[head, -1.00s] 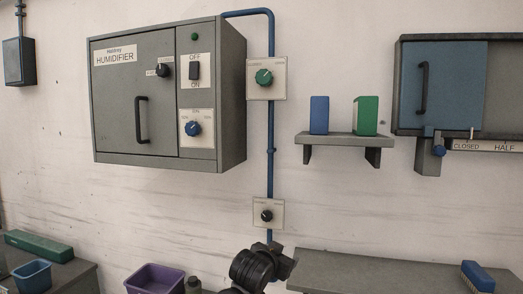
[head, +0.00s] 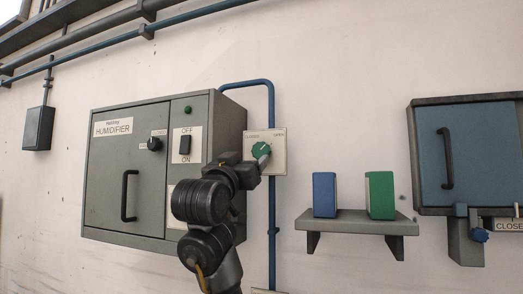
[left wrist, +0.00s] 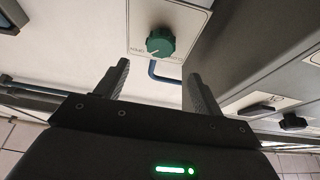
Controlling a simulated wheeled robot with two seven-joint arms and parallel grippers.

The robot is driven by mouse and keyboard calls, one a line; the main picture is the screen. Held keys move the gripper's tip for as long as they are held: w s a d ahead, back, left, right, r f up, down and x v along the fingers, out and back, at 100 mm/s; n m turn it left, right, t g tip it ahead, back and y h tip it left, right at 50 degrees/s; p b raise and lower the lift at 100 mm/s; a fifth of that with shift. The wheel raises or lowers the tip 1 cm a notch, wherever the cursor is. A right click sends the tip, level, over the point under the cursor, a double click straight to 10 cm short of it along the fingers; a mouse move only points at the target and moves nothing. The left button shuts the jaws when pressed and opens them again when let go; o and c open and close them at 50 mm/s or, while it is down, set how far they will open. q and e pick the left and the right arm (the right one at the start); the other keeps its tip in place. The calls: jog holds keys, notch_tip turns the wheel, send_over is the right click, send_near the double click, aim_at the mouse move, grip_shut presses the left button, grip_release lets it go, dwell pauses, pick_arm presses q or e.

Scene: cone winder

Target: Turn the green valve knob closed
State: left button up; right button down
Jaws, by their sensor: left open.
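The green valve knob (head: 260,150) sits on a white plate (head: 279,140) marked CLOSED at the left and OPEN at the right, on the blue pipe beside the humidifier box. In the left wrist view the left gripper (left wrist: 157,73) is open and empty, seemingly apart from the knob. My right gripper is out of view.
The grey humidifier box (head: 105,205) stands out from the wall just left of the knob. A shelf (head: 345,222) with a blue block (head: 324,195) and a green block (head: 380,195) is at the lower right. A blue-doored cabinet (head: 480,150) is at the far right.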

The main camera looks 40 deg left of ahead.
aim_at(259, 151)
pick_arm(q)
jog(key=shift+h, duration=0.3)
jog(key=p+x, duration=0.5)
jog(key=x, duration=0.4)
jog(key=shift+a, duration=0.15)
jog(key=shift+w+r+p, duration=0.15)
jog(key=shift+w+p, duration=0.1)
jog(key=shift+p, duration=0.2)
jog(key=shift+w, duration=0.1)
jog(key=shift+a, duration=0.1)
jog(key=c, duration=1)
